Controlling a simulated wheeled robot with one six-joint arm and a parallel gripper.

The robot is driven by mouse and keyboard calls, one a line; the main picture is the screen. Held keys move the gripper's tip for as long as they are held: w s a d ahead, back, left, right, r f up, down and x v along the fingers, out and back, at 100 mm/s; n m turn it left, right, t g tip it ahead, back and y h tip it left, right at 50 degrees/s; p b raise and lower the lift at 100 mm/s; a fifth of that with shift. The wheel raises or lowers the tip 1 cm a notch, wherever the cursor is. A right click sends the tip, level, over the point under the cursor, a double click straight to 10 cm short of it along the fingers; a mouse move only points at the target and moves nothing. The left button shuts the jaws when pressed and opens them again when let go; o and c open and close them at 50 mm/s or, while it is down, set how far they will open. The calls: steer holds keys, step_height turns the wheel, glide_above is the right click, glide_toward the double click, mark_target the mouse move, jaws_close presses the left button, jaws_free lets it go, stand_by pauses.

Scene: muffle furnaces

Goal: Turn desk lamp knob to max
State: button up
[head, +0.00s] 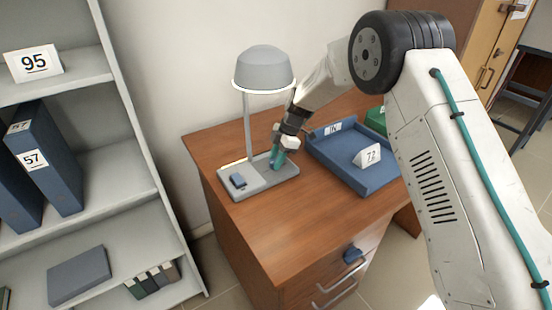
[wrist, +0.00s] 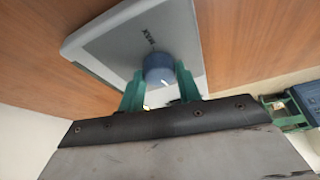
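The desk lamp (head: 263,72) stands on the desk with a grey shade and a flat base (head: 230,190). My gripper (head: 279,157) reaches down over the base, and its teal fingers hide the knob in the head view. In the wrist view the round blue knob (wrist: 159,68) sits on the light grey panel beside the word MAX. My gripper's green fingertips (wrist: 159,78) lie on both sides of it with no clear gap, so it looks shut on the knob. A white mark on the knob shows on the side away from the MAX label.
A small blue block (head: 237,180) sits on the lamp base. A blue tray (head: 338,172) with a card marked 72 (head: 370,155) lies to the right. A shelf (head: 90,190) with binders stands at the left. A wall is behind the desk.

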steer(key=shift+m, duration=0.4)
steer(key=m+t, duration=0.1)
steer(key=m, duration=0.2)
steer(key=shift+s+m+t, duration=0.15)
steer(key=shift+m+t, duration=0.25)
steer(key=m+t, duration=0.1)
steer(key=m, duration=0.3)
steer(key=shift+s+t, duration=0.1)
steer(key=shift+t, duration=0.3)
steer(key=m+t, duration=0.1)
steer(key=m, duration=0.4)
steer(key=shift+s+a+h, duration=0.1)
steer(key=shift+h, duration=0.3)
steer(key=m+t+h, duration=0.1)
steer(key=m, duration=0.3)
steer(key=shift+a+m, duration=0.1)
steer(key=shift+m, duration=0.2)
steer(key=shift+t+h, duration=0.3)
steer(key=o, duration=1)
steer(key=shift+s, duration=0.1)
